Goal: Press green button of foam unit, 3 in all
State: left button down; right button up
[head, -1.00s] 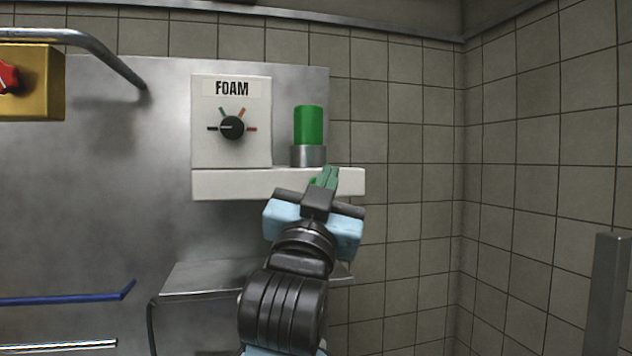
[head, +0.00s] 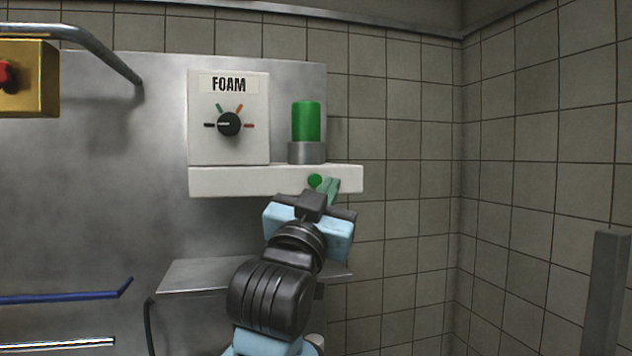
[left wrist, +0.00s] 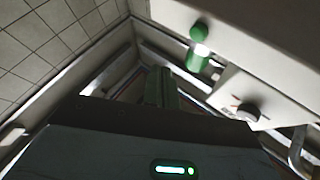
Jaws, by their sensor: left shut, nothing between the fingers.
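The foam unit (head: 230,150) is a white wall box marked FOAM, with a black dial (head: 228,124) and a white ledge (head: 240,182) below. A small round green button (head: 315,181) is on the ledge's front face. It also shows in the left wrist view as a green knob (left wrist: 200,29). A green cylinder (head: 306,122) on a grey base stands above the ledge. My left gripper (head: 332,186) is shut and empty, its green fingertips just right of the button and overlapping the ledge in the head view. In the wrist view the fingertips (left wrist: 160,85) look apart from the button.
A metal shelf (head: 195,275) is below the unit. A gold box with a red knob (head: 28,80), a grey pipe (head: 105,58) and a blue bar (head: 65,298) are at left. A grey post (head: 606,290) stands at right. The tiled wall right of the unit is clear.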

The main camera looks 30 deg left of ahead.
pick_arm(q)
jog(key=shift+w+a, duration=0.9)
jog(key=shift+a, duration=0.15)
jog(key=shift+w+a, duration=0.85)
jog(key=shift+a, duration=0.2)
dwell(0.6)
jog(key=shift+w+a, duration=0.3)
jog(key=shift+w+a, duration=0.3)
jog(key=shift+a, duration=0.05)
dwell(0.9)
jog(key=shift+s+d, duration=0.1)
jog(key=shift+d, duration=0.05)
jog(key=shift+s+d, duration=0.45)
jog(key=shift+d, duration=0.1)
dwell(0.4)
jog(key=s+d, duration=0.3)
jog(key=shift+s+d, duration=0.15)
jog(key=shift+d, duration=0.25)
